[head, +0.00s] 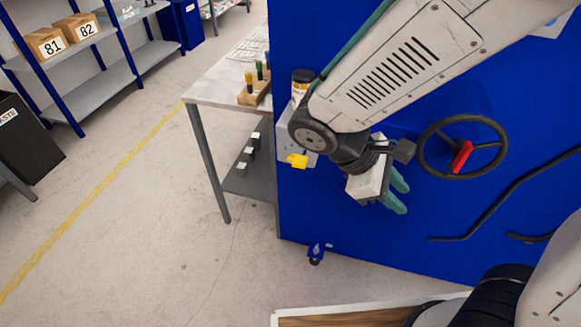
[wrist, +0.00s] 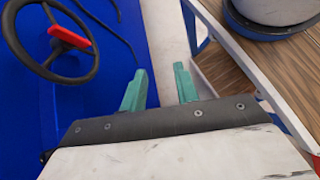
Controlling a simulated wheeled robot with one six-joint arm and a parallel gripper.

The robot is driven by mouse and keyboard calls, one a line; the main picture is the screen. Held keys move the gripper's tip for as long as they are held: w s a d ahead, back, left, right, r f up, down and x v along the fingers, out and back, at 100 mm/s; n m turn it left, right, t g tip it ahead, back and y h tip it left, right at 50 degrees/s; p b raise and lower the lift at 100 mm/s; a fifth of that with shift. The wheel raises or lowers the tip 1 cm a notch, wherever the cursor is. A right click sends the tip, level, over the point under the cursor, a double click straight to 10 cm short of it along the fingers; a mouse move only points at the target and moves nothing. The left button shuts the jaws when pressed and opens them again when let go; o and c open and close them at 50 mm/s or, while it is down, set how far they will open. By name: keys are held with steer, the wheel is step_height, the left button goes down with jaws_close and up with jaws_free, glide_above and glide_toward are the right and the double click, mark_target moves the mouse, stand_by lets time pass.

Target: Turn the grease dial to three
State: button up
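A yellow knob (head: 297,160) sits on a pale grey plate near the left edge of the blue panel, partly behind my arm. It may be the grease dial; its markings are too small to read. A jar-like canister (head: 301,78) with a dark top and an orange-and-white label is just above it. My gripper (head: 403,197) is to the right of and a little below the knob, in front of the blue panel and apart from it. In the wrist view my gripper (wrist: 160,88) has its two green fingers spread with nothing between them. The knob does not show in the wrist view.
A black handwheel (head: 462,146) with a red handle is on the panel right of my gripper. Black bent pipes (head: 495,200) run below it. A workbench (head: 220,82) with a wooden block of colored-top items stands left of the panel.

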steer(key=w+a+f+n+t+y, duration=0.1)
steer(key=w+a+f+n+t, duration=0.45)
steer(key=n, duration=0.45)
steer(key=w+a+f+n+t+y, duration=0.1)
steer(key=w+a+f+n+t, duration=0.25)
steer(key=a+n+t, duration=0.6)
steer(key=w+a+f+n+t+y, duration=0.1)
steer(key=w+a+f+n+t, duration=0.35)
steer(key=n, duration=0.75)
steer(key=x, duration=0.6)
steer(key=shift+w+a+f, duration=0.2)
steer(key=shift+w+f, duration=0.15)
steer(key=shift+w, duration=0.05)
steer(key=shift+c, duration=0.3)
jaws_close()
